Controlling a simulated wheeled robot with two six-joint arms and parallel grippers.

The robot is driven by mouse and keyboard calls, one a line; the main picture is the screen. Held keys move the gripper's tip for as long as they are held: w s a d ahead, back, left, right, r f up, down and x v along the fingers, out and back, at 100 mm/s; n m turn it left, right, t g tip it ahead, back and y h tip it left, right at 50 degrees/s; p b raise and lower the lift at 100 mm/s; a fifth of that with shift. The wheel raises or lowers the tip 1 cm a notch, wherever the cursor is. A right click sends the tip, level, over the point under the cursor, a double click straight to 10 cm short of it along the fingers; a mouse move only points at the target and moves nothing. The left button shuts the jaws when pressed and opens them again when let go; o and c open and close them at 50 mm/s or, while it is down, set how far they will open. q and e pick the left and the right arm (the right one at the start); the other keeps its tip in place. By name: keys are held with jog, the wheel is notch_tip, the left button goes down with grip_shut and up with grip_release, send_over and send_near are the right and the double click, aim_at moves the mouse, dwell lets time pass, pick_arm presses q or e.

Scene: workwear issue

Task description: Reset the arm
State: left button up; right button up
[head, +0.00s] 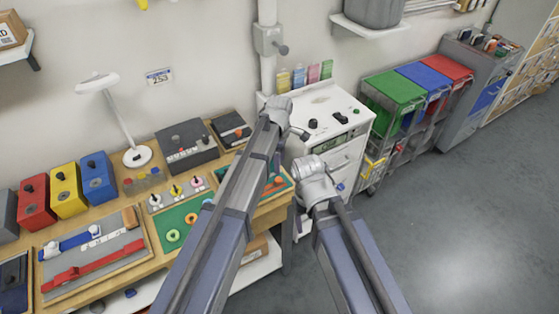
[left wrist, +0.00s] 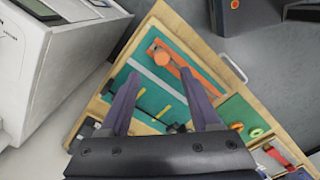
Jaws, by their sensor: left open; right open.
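My left arm comes up across the workbench in the head view, and its gripper end (head: 283,112) is in front of the white cabinet. In the left wrist view the left gripper's two fingers (left wrist: 163,98) stand apart with nothing between them, above a green panel (left wrist: 182,98) on the wooden bench. My right arm (head: 345,262) is lower and to the right; its gripper end (head: 316,180) is in front of the cabinet's lower part. Its fingers are mostly hidden by the wrist, and nothing shows held in it.
The workbench (head: 128,190) holds red, yellow and blue boxes, a lamp (head: 122,122), a dark grey box (head: 187,146) and a mat with red and blue straps. A white cabinet (head: 338,152) stands beside it. A cart with coloured bins (head: 395,88) is farther right. Grey floor at right is clear.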

pick_arm(q)
jog(key=s+a+m, duration=1.3)
jog(key=s+m, duration=0.3)
jog(key=s, duration=0.1)
jog(key=s+d+m+y, duration=0.1)
jog(key=s+d+m, duration=0.2)
jog(key=s+d, duration=0.3)
jog(key=d, duration=0.4)
jog(key=shift+d+f+m, duration=0.2)
jog(key=shift+d+m, duration=0.1)
jog(key=shift+d, duration=0.1)
jog(key=shift+a, duration=0.1)
